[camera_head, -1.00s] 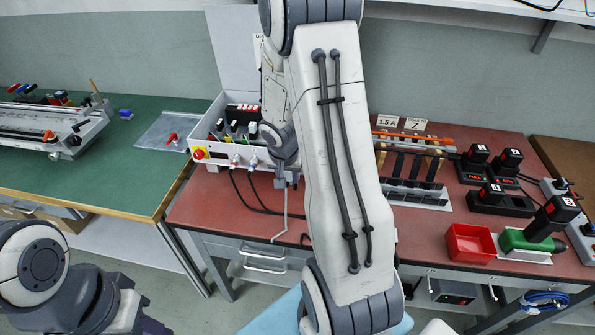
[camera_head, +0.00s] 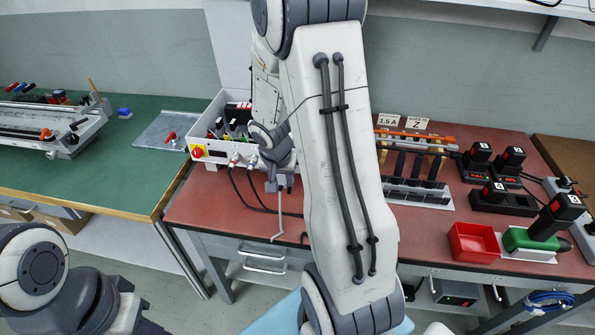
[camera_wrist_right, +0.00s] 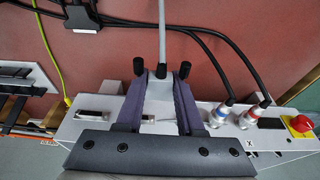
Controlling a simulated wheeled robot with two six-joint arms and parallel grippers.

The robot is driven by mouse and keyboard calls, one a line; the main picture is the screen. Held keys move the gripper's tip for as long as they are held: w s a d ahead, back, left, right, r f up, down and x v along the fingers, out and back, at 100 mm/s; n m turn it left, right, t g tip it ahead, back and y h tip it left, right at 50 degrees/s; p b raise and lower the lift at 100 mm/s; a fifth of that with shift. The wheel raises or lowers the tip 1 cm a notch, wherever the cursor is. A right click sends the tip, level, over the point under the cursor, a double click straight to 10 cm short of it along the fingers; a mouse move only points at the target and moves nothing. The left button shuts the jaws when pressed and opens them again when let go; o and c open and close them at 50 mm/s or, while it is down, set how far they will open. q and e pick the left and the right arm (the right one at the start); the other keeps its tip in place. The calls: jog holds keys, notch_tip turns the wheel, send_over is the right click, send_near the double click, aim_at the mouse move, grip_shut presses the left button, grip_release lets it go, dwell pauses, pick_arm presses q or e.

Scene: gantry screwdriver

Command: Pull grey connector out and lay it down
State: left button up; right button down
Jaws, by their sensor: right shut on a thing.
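My right gripper (camera_head: 279,182) is in front of the white control box (camera_head: 201,147), and my own wrist hides much of it in the head view. In the right wrist view my right gripper (camera_wrist_right: 161,70) is shut on the grey connector (camera_wrist_right: 160,88), with one dark finger on each side. A grey cable (camera_wrist_right: 162,30) runs straight out from the connector; in the head view the grey cable (camera_head: 281,220) hangs past the bench's front edge. I cannot tell whether the connector is clear of its socket. My left gripper is out of view; only my left arm shows.
Blue-ringed (camera_wrist_right: 219,116) and red-ringed (camera_wrist_right: 249,117) plugs with black cables sit beside the gripper, near a red stop button (camera_wrist_right: 300,123). A tool rack (camera_head: 421,190) and red bin (camera_head: 474,242) stand to the right. The red bench top (camera_head: 190,208) has bare room in front of the box.

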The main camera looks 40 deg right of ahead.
jog(key=shift+s+a+b, duration=0.95)
jog(key=shift+s+a, duration=0.15)
jog(key=shift+a, duration=0.2)
